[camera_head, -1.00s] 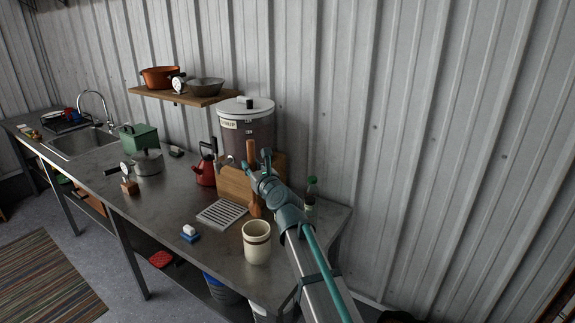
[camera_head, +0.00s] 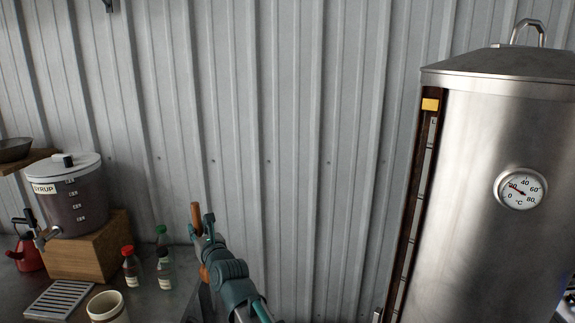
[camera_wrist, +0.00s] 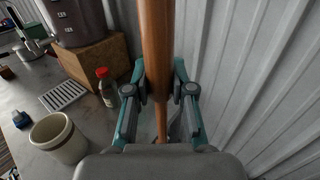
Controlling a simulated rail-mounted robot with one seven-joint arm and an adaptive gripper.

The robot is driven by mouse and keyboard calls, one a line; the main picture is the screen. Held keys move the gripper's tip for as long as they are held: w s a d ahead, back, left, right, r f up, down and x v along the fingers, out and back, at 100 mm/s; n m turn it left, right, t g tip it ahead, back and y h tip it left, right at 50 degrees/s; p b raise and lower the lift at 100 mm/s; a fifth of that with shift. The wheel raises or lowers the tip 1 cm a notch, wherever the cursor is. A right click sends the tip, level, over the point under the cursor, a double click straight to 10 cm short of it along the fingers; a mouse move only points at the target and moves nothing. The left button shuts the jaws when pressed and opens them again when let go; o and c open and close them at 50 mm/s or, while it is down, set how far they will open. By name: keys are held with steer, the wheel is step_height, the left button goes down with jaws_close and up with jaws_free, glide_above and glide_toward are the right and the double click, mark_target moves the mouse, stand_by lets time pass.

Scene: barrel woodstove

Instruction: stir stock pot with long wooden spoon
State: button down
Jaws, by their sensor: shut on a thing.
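My gripper (camera_head: 208,228) is shut on the handle of a long wooden spoon (camera_head: 196,217), held upright beside the counter's right end. In the wrist view the spoon handle (camera_wrist: 156,45) runs between my two teal fingers (camera_wrist: 158,92). No stock pot shows in the current head view or wrist view.
A cream crock (camera_head: 108,308) stands at the counter's front, near a slatted drain grate (camera_head: 60,300). Small bottles (camera_head: 131,266) and a syrup dispenser (camera_head: 80,205) on a wooden block (camera_head: 92,254) stand behind.

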steer(key=w+d+f+m+t+h+b, duration=0.1)
steer(key=d+f+m+h, duration=0.1)
steer(key=d, duration=1.2)
steer(key=w+d+f+m+t+h+b, duration=0.1)
steer(key=d+f+m+h, duration=0.1)
steer(key=d, duration=1.2)
steer(key=w+d+f+m+t+h+b, duration=0.1)
steer(key=d+h, duration=0.5)
steer(key=d, duration=0.9)
step_height(320, 180, down, 2)
steer(key=shift+f+m+b, duration=0.15)
steer(key=shift+m+b, duration=0.25)
steer(key=shift+m, duration=0.5)
